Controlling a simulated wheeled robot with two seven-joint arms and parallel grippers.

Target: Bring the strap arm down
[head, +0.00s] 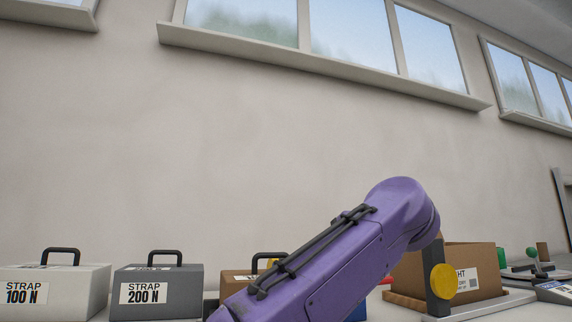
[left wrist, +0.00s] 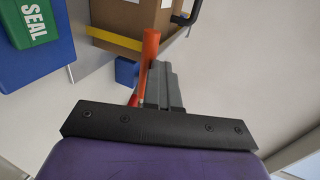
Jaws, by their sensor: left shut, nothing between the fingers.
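The left wrist view shows my left gripper (left wrist: 162,85), with grey fingers shut and empty. An orange-red bar (left wrist: 150,48) stands right beside and partly behind the fingers; I cannot tell whether they touch, or whether it is the strap arm. A small blue block (left wrist: 126,71) is by the bar. In the head view a purple arm link of mine crosses the lower middle and hides part of the bench. At its right are a dark post with a yellow disc (head: 443,281) and a brown carton (head: 474,270) on a grey base. Neither gripper shows in the head view.
White STRAP 100 N (head: 62,285) and grey STRAP 200 N (head: 180,284) boxes stand at left, with a brown handled box (head: 235,281) beside them. A blue box with a green SEAL label (left wrist: 52,55) is at upper left in the wrist view. Small items (head: 533,258) lie far right.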

